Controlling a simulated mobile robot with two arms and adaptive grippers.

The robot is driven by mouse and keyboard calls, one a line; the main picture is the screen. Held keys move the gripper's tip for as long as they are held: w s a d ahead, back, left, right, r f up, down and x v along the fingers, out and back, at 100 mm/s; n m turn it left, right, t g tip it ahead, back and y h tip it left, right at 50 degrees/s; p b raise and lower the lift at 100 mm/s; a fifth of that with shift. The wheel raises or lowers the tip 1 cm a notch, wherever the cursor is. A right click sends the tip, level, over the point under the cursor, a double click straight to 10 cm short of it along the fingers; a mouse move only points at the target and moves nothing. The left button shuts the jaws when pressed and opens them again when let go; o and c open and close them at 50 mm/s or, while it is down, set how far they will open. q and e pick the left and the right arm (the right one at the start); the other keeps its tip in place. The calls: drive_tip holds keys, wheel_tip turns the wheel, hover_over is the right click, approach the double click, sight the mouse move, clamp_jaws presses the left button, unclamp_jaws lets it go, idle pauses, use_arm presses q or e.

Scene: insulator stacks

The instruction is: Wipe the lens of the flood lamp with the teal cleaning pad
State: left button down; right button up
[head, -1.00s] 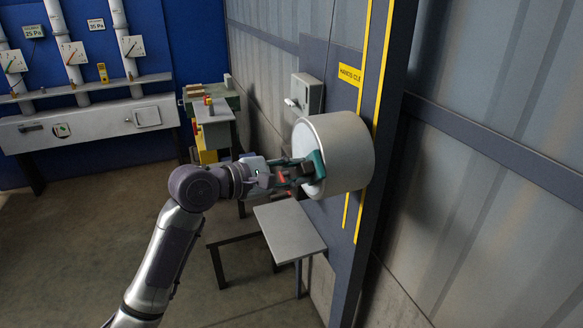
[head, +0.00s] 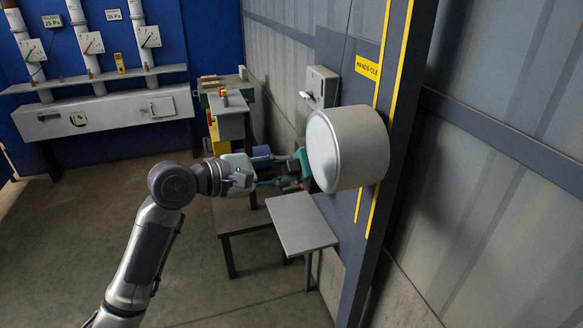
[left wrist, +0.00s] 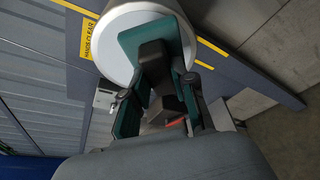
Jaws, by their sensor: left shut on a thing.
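The flood lamp (head: 355,148) is a pale grey drum on a dark post, its round lens (head: 322,150) facing left. My left gripper (head: 289,170) is shut on the dark handle of the teal cleaning pad (head: 304,161). The pad is at the lens's left edge in the head view. In the left wrist view the pad (left wrist: 128,45) overlaps the pale lens (left wrist: 108,48), with the gripper (left wrist: 163,90) around its handle. I cannot tell whether pad and lens touch. My right gripper is not in view.
A small grey shelf (head: 301,222) stands below the lamp. A grey switch box (head: 321,86) is on the wall behind it. A bench with items (head: 228,103) stands farther back, and a gauge panel (head: 95,118) is at the left.

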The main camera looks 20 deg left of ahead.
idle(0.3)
use_arm(q)
drive_tip(key=shift+s+a, duration=0.45)
drive_tip(key=shift+a, duration=0.2)
drive_tip(key=shift+s+a, duration=0.45)
drive_tip(key=shift+a, duration=0.2)
drive_tip(key=shift+w+d, duration=0.1)
